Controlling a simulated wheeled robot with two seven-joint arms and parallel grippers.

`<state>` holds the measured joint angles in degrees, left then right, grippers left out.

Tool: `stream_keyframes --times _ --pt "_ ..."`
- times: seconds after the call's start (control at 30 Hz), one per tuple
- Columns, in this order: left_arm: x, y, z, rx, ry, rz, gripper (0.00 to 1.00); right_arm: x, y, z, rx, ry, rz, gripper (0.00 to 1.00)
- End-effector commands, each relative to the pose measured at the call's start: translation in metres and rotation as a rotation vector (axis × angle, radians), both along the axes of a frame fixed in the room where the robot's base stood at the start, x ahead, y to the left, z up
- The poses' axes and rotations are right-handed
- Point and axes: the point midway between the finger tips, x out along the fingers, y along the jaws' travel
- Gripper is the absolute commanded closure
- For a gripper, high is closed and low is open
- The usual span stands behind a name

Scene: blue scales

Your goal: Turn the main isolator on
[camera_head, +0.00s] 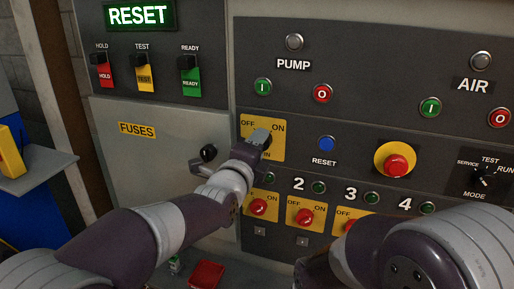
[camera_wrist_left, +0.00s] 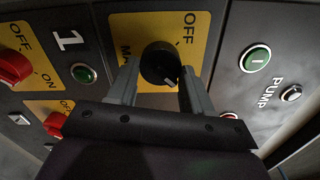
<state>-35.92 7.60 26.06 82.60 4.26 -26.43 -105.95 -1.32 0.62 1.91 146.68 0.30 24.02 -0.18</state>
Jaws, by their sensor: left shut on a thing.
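The main isolator is a black rotary knob (camera_wrist_left: 160,66) on a yellow plate (camera_head: 249,150) marked OFF and ON, left of centre in the head view. In the left wrist view a small white mark shows on the knob's lower right rim; the OFF label is above and to the right of it. My left gripper (camera_head: 264,137) is at the plate in the head view, hiding most of the knob. In the left wrist view the fingers of my left gripper (camera_wrist_left: 159,76) stand on either side of the knob, shut on it. My right gripper is not visible.
A blue reset button (camera_head: 326,143) and a red emergency button (camera_head: 396,165) lie right of the isolator. Red switches (camera_head: 258,207) on yellow plates sit below. A black handle (camera_head: 208,153) on the fuses door is close to my left wrist. My right arm fills the lower right.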

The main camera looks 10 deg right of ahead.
Motion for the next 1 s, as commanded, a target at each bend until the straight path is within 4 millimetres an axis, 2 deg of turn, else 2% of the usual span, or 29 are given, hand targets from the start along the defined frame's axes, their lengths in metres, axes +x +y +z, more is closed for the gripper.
stream_keyframes --times 0.03,0.07,0.1,0.13,0.4,0.53,0.83,1.0 --pt "0.0 -0.001 -0.005 0.008 0.006 -0.002 0.8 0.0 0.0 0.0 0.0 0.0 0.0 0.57" --pt "0.0 -0.001 -0.005 0.008 0.006 -0.002 0.44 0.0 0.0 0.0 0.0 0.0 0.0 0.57" --pt "0.0 -0.001 -0.004 0.008 0.006 -0.002 0.3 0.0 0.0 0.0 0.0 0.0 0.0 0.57" --pt "0.0 -0.001 -0.004 0.007 0.006 -0.002 0.24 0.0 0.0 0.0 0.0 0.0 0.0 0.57" --pt "-0.001 0.0 -0.002 0.003 0.003 -0.001 0.24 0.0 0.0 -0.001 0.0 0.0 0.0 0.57" --pt "-0.01 0.006 -0.003 0.002 0.001 -0.001 0.24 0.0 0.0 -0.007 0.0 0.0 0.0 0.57" --pt "-0.074 0.049 -0.005 0.002 0.001 -0.002 0.24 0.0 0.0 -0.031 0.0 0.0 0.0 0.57" --pt "-0.099 0.066 -0.003 0.003 0.003 -0.001 0.24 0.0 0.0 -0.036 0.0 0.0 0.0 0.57"
